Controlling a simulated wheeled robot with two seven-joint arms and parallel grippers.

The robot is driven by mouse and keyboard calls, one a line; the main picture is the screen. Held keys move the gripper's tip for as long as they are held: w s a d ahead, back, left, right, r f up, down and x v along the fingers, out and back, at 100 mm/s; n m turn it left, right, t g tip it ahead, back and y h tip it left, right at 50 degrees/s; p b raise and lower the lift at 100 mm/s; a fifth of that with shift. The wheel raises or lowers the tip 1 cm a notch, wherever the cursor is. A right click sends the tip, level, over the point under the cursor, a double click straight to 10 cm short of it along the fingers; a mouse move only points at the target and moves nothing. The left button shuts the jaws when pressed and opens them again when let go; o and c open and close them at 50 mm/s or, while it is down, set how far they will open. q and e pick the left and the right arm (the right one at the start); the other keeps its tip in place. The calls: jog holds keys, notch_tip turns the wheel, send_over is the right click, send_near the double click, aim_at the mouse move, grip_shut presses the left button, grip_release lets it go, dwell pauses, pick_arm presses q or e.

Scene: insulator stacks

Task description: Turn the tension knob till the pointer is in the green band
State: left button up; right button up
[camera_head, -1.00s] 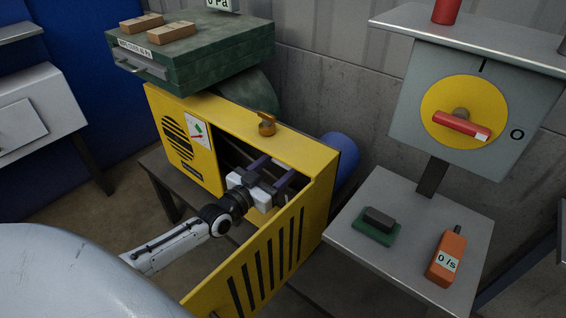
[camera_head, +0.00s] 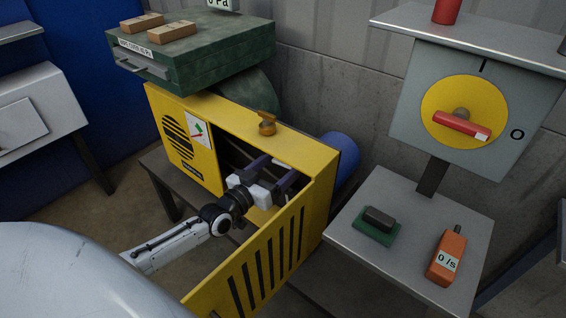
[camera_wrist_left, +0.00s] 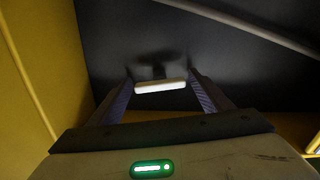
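In the left wrist view, a white bar-shaped handle (camera_wrist_left: 160,87), which looks like the tension knob, sits against a dark panel between the fingertips of my left gripper (camera_wrist_left: 161,78). Its ends lie close to the fingers, with no clear grip on it. The handle is hidden in the head view. A small white gauge (camera_head: 197,129) on the machine's front has a green band and a red pointer; the pointer tilts up toward the green. My right gripper is not in view.
A brass knob (camera_head: 266,122) stands on the machine's top edge. The yellow slotted panel (camera_head: 268,262) stands close beside my left arm. A grey panel with a yellow dial and red handle (camera_head: 462,125) and a shelf (camera_head: 360,260) are at right.

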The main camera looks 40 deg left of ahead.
pick_arm(q)
jog(key=shift+s, duration=0.1)
jog(key=s+p, duration=0.1)
jog(key=s, duration=0.9)
jog(key=shift+a, duration=0.45)
